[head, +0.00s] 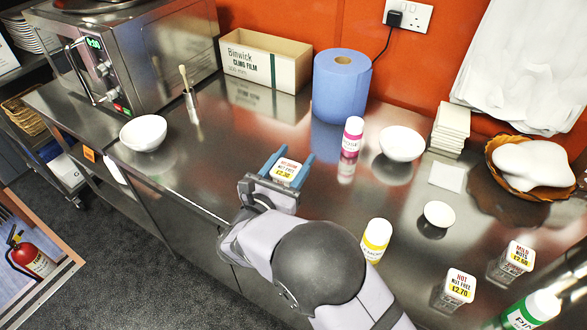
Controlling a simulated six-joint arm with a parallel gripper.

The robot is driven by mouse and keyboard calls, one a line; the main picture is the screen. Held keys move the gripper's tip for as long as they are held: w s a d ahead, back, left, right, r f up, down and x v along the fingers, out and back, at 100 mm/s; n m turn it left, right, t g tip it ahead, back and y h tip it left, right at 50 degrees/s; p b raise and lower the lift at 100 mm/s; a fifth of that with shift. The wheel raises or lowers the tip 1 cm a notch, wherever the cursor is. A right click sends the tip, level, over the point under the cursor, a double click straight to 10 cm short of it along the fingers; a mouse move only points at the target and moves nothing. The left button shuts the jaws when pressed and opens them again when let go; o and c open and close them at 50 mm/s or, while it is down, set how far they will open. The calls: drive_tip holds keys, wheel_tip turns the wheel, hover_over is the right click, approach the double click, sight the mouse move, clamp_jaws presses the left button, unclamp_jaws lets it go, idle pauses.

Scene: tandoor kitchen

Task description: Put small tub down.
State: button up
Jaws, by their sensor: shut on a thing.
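My gripper (289,163), with blue fingers, is shut on a small tub (286,173) with a white and yellow price label reading £2.30. The tub is over the left middle part of the steel counter (230,150). The label faces up toward the camera. The tub's underside is hidden, so I cannot tell whether it touches the counter. Two similar clear tubs with labels stand at the lower right, one marked £2.70 (455,291) and one marked £2.50 (513,262).
A pink-labelled bottle (352,136) and white bowl (401,144) stand right of the gripper. A yellow-labelled bottle (376,240) stands beside my arm. A blue paper roll (341,86) and cling film box (262,60) stand behind. Bare counter lies left of the tub, toward another bowl (143,132).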

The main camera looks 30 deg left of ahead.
drive_tip(key=w+d+f+h+b, duration=0.1)
drive_tip(key=w+d+f+b, duration=0.1)
drive_tip(key=w+b, duration=0.1)
drive_tip(key=w+d+f+m+h+b, duration=0.1)
drive_tip(key=w+d+f+b, duration=0.2)
drive_tip(key=b, duration=0.1)
drive_tip(key=shift+d+m, duration=0.1)
drive_tip(key=shift+m, duration=0.2)
drive_tip(key=w+b, duration=0.1)
drive_tip(key=w+d+h+b, duration=0.1)
drive_tip(key=w+b, duration=0.1)
drive_tip(key=shift+w+d+r+m, duration=0.1)
drive_tip(key=shift+w+d+m, duration=0.05)
drive_tip(key=shift+d+m, duration=0.2)
drive_tip(key=w+a+r+n+y+b, duration=0.3)
drive_tip(key=w+a+r+y+b, duration=0.1)
drive_tip(key=w+a+r, duration=0.25)
drive_tip(key=s+a+f+n+g+y, duration=0.1)
drive_tip(key=s+a+n+y, duration=0.1)
drive_tip(key=a, duration=0.5)
drive_tip(key=n+y, duration=0.1)
drive_tip(key=y, duration=0.1)
drive_tip(key=shift+a+f+y, duration=0.15)
drive_tip(key=shift+a+y, duration=0.15)
drive_tip(key=shift+y, duration=0.1)
drive_tip(key=shift+f+p, duration=0.5)
drive_tip(key=shift+f, duration=4.4)
drive_tip(key=shift+f, duration=0.2)
